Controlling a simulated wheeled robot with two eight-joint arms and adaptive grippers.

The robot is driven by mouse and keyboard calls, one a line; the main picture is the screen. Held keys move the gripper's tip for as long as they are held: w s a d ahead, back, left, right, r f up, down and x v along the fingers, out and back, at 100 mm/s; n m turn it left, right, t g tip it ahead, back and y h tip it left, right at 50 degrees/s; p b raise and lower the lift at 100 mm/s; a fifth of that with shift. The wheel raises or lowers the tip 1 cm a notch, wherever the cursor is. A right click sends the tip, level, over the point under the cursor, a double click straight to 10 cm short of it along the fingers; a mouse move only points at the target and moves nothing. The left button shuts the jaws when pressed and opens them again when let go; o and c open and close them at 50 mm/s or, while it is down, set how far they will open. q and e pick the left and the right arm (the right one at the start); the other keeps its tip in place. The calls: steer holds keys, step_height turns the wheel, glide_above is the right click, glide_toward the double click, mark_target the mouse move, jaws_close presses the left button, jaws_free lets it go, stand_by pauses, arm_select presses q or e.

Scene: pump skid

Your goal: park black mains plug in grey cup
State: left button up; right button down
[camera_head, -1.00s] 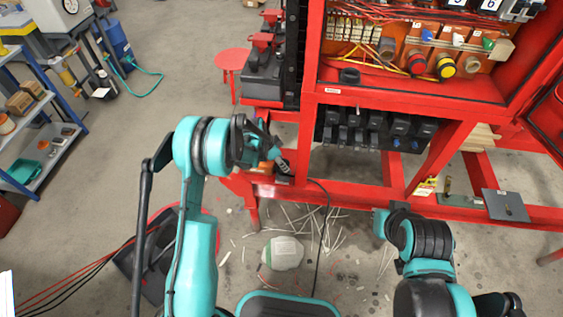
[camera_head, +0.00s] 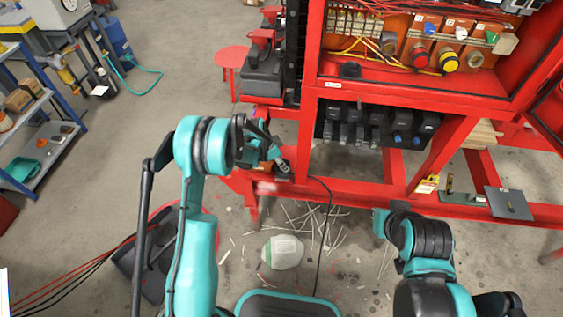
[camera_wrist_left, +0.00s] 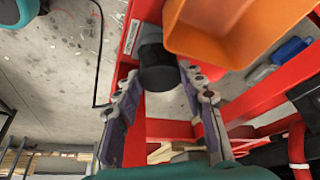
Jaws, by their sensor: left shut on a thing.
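My left gripper (camera_head: 280,160) is low in front of the red frame, left of the cabinet, with its fingers toward the frame. In the left wrist view its fingertips (camera_wrist_left: 163,78) are closed on the sides of a black cylindrical body, the black mains plug (camera_wrist_left: 159,76). A black cable (camera_head: 329,205) hangs from near the gripper to the floor. My right arm shows at the lower right, but its gripper cannot be made out.
The red frame (camera_head: 350,190) runs close beside the left gripper. An orange bin (camera_wrist_left: 220,28) is very near the fingers in the left wrist view. A pale container (camera_head: 282,252) and scattered white strips lie on the floor below.

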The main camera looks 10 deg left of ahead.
arm_select(q)
steer(key=o, duration=1.4)
steer(key=shift+c, duration=0.2)
steer(key=v, duration=1.2)
steer(key=shift+w, duration=0.1)
steer(key=shift+r, duration=0.1)
